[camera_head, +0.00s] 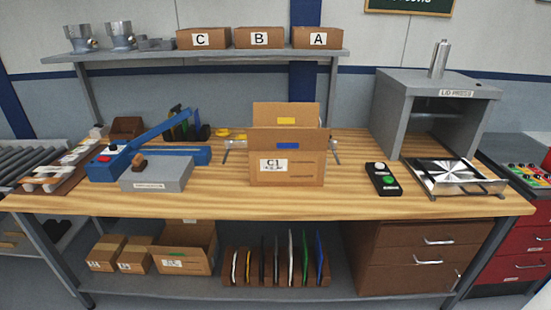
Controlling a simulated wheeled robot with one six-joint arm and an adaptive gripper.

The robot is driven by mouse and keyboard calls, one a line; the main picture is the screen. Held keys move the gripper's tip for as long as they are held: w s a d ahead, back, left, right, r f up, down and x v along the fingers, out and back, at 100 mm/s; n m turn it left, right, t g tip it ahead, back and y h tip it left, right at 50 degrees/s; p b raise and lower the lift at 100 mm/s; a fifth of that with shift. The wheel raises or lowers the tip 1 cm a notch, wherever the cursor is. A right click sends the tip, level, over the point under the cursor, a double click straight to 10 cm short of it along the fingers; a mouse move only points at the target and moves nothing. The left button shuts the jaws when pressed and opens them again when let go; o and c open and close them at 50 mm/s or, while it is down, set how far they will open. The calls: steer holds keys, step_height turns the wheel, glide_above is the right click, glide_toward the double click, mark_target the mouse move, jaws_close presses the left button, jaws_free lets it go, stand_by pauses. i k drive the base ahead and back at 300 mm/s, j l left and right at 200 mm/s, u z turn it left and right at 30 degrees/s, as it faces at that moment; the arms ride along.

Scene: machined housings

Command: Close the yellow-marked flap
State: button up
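A cardboard box labelled C1 (310,171) stands on the wooden workbench, near its middle. Its yellow-marked flap (275,110) stands upright at the back of the box, with a yellow patch low on it. A blue-marked flap (264,141) stands up at the front edge and hides the inside of the box and the foot of the yellow-marked flap. My gripper is not in view.
Grey metal pieces (233,150) show on both sides of the box. A blue lever tool (150,138) and grey block (157,176) stand left. A button box (383,179), lid press (390,113) and metal tray (431,181) stand right. The bench front is clear.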

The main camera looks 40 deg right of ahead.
mark_target(264, 114)
steer(key=i+l+z, duration=0.1)
steer(key=z, duration=0.35)
steer(key=i+z, duration=0.1)
steer(key=z, duration=0.4)
